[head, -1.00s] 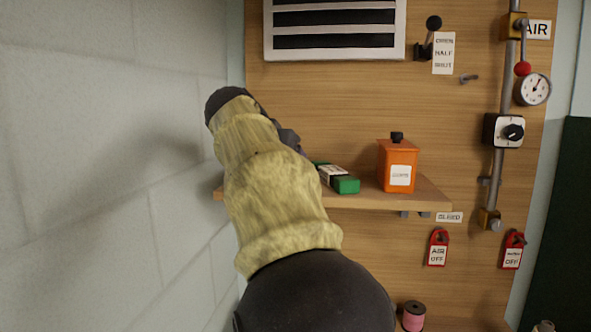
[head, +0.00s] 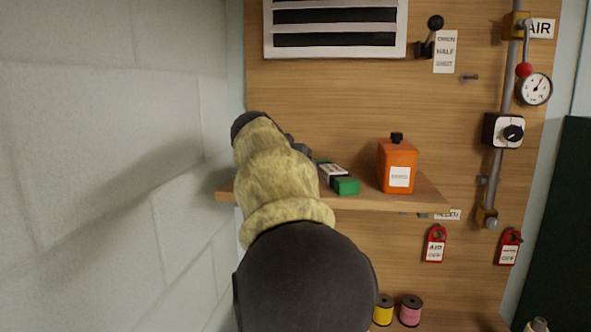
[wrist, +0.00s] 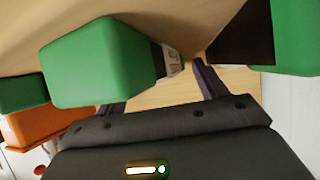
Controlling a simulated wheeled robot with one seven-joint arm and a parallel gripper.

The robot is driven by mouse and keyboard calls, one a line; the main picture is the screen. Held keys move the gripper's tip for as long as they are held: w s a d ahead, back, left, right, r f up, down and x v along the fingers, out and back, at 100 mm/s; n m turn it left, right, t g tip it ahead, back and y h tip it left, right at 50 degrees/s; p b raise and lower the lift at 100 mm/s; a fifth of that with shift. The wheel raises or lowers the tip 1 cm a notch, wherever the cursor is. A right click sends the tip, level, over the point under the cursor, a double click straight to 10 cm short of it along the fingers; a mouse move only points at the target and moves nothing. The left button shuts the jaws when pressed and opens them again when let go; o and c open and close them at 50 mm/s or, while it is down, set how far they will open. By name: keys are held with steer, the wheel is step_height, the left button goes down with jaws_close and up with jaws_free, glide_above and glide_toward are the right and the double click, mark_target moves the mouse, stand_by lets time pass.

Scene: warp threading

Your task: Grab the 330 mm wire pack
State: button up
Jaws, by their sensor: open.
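A green pack with a dark band and a white label (head: 341,183) lies on the wooden shelf, just right of my arm in the head view. In the wrist view a large green pack (wrist: 95,65) with a dark band and pale label fills the upper left. Parts of other green packs show at the left edge (wrist: 20,93) and upper right (wrist: 298,38). I cannot read any lengths, so I cannot tell which is the 330 mm pack. My gripper (wrist: 163,92) is open, with its fingers close beside the large pack. My arm hides most of the gripper in the head view.
An orange can (head: 397,166) stands on the shelf (head: 420,198) right of the green pack. A block wall (head: 110,150) is close on the left. A lever (head: 430,38), gauge (head: 534,89) and red tags (head: 435,245) are on the board. Yellow (head: 383,310) and pink (head: 410,311) spools stand below.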

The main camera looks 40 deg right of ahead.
steer(key=shift+s, duration=0.1)
stand_by(0.3)
steer(key=c, duration=1.5)
steer(key=shift+r, duration=0.15)
step_height(320, 180, up, 10)
steer(key=shift+f+p, duration=0.1)
steer(key=shift+p, duration=0.45)
